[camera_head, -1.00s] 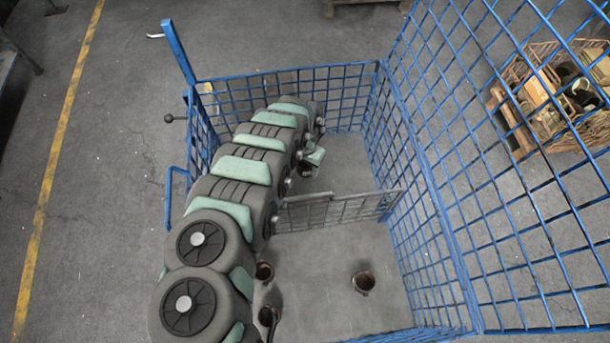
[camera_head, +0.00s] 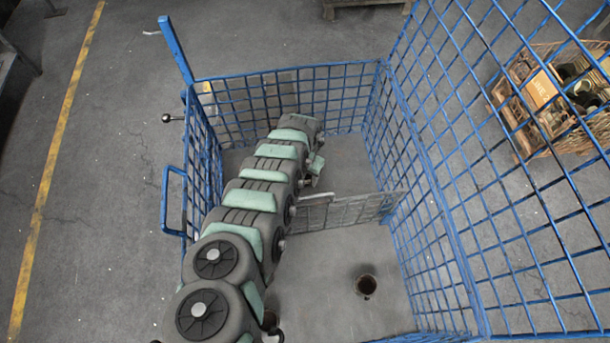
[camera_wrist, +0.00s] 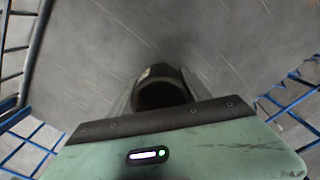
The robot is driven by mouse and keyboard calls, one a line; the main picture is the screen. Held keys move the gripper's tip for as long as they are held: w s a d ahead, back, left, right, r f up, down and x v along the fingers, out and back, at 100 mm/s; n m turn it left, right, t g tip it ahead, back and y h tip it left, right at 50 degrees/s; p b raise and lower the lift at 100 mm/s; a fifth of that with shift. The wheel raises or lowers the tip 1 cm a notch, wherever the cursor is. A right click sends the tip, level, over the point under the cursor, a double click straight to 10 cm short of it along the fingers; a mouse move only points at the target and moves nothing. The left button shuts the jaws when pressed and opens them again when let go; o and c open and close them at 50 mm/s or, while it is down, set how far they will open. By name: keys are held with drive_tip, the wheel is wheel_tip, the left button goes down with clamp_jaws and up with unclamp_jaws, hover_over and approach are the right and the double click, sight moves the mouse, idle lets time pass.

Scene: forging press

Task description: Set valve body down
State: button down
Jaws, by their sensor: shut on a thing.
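My gripper (camera_head: 313,172) hangs inside the blue mesh cage, beyond the middle grey mesh divider. In the wrist view, its two fingers are closed on the sides of a dark, round, hollow valve body (camera_wrist: 162,94), with the grey floor behind it. In the head view, my arm and gripper mostly hide the held valve body. I cannot tell whether it touches the cage floor. Another brown-rimmed valve body (camera_head: 366,286) stands on the near part of the cage floor. One more (camera_head: 270,320) is partly hidden by my arm.
The blue mesh cage (camera_head: 430,190) has tall walls at the right. The grey mesh divider (camera_head: 345,210) crosses its floor. Floor to the right of my gripper, beyond the divider, is clear. A wire crate with boxes (camera_head: 545,90) stands outside at the right.

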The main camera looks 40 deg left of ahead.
drive_tip(key=shift+f, duration=0.25)
drive_tip(key=shift+c, duration=2.4)
unclamp_jaws()
drive_tip(key=shift+r, duration=0.1)
wheel_tip(320, 180, up, 12)
drive_tip(key=p, duration=0.3)
drive_tip(key=shift+r, duration=0.15)
